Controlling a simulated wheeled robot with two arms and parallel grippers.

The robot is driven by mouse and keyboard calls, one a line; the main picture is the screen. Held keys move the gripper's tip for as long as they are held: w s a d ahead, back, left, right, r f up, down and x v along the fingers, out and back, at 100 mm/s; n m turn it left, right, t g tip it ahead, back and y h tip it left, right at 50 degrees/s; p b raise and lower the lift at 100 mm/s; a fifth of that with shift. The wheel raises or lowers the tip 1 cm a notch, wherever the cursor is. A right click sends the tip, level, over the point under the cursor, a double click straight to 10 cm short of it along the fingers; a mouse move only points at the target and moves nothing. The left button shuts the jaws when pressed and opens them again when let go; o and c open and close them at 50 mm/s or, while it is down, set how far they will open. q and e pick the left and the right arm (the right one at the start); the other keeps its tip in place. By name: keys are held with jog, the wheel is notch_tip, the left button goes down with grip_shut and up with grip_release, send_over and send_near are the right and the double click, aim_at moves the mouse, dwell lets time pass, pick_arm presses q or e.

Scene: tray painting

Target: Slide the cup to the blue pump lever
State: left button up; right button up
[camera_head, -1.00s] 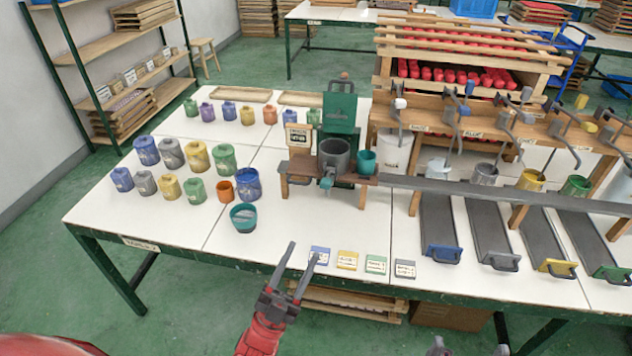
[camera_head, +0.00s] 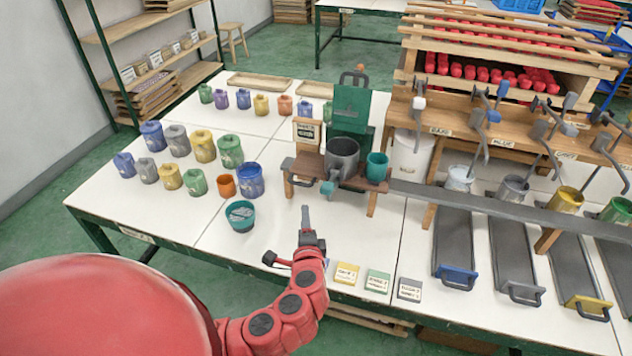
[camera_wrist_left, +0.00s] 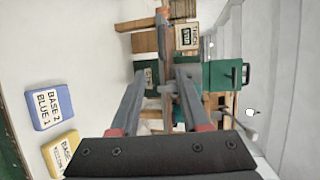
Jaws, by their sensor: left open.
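A teal cup (camera_head: 377,167) stands on the wooden stand beside a grey pot (camera_head: 342,158). Another teal cup (camera_head: 241,216), with something inside, stands on the white table at left; I cannot tell which one is the task's cup. My left gripper (camera_head: 305,222) is open and empty, in front of the stand and apart from both cups. In the left wrist view its open fingers (camera_wrist_left: 162,80) point towards the stand. My right gripper is out of view.
Several coloured jars (camera_head: 203,146) stand at left. Yellow, green and grey cards (camera_head: 378,281) lie by the front edge. Dark slides with coloured handles (camera_head: 455,275) and a long grey rail (camera_head: 480,206) occupy the right.

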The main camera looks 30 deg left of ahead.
aim_at(300, 184)
pick_arm(q)
jog(key=shift+y, duration=0.3)
jog(key=p+x, duration=0.2)
jog(key=x, duration=1.3)
jog(key=shift+w+a+f, duration=0.1)
jog(key=shift+w+a, duration=0.1)
jog(key=shift+a, duration=0.1)
jog(key=shift+x, duration=0.8)
jog(key=shift+f, duration=0.1)
grip_shut()
